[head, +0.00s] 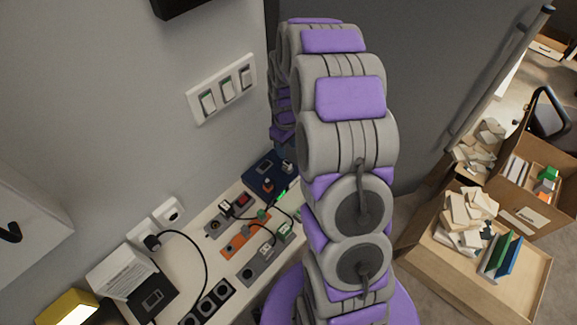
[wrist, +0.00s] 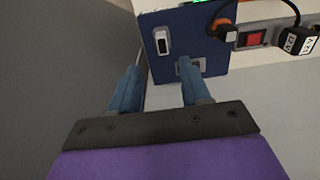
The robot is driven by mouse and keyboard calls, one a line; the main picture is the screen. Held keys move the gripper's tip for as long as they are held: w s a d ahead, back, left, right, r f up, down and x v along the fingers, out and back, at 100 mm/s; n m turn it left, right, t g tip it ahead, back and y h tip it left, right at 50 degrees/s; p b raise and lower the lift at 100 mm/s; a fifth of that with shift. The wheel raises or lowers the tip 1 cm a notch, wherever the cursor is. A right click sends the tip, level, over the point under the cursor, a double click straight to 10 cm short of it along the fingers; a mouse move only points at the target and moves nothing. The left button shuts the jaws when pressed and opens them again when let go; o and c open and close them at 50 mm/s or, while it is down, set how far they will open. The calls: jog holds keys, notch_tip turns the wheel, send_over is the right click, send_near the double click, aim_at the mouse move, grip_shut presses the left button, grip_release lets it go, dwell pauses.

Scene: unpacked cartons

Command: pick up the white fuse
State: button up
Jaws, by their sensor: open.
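A small white piece with a dark end, apparently the white fuse (wrist: 162,42), is upright on the face of a dark blue box (wrist: 205,22) in the wrist view. My gripper (wrist: 158,66) is open, its two blue fingers pointing toward the box. The fuse lies just beyond the fingertips, between their lines, with nothing held. The right fingertip overlaps a grey metal plate on the box; I cannot tell whether they touch.
An orange plug with a black cable (wrist: 224,30) and a red switch (wrist: 252,38) sit right of the fuse. The white table (head: 190,262) holds sockets and cables along the wall. A carton (head: 480,275) with blocks stands on the floor at right.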

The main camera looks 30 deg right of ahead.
aim_at(287, 162)
jog(key=f, duration=0.1)
jog(key=a+f, duration=0.1)
jog(key=shift+f, duration=0.4)
jog(key=f, duration=0.1)
jog(key=f+b, duration=0.1)
jog(key=d+f, duration=0.1)
jog(key=f, duration=0.1)
jog(key=shift+s+d+f, duration=0.1)
jog(key=shift+s, duration=0.25)
jog(key=shift+w+f+b, duration=0.1)
jog(key=shift+f+b, duration=0.2)
jog(key=shift+f, duration=0.1)
jog(key=shift+a+r, duration=0.1)
jog(key=shift+a, duration=0.25)
jog(key=shift+c, duration=1)
jog(key=shift+d, duration=0.1)
grip_shut()
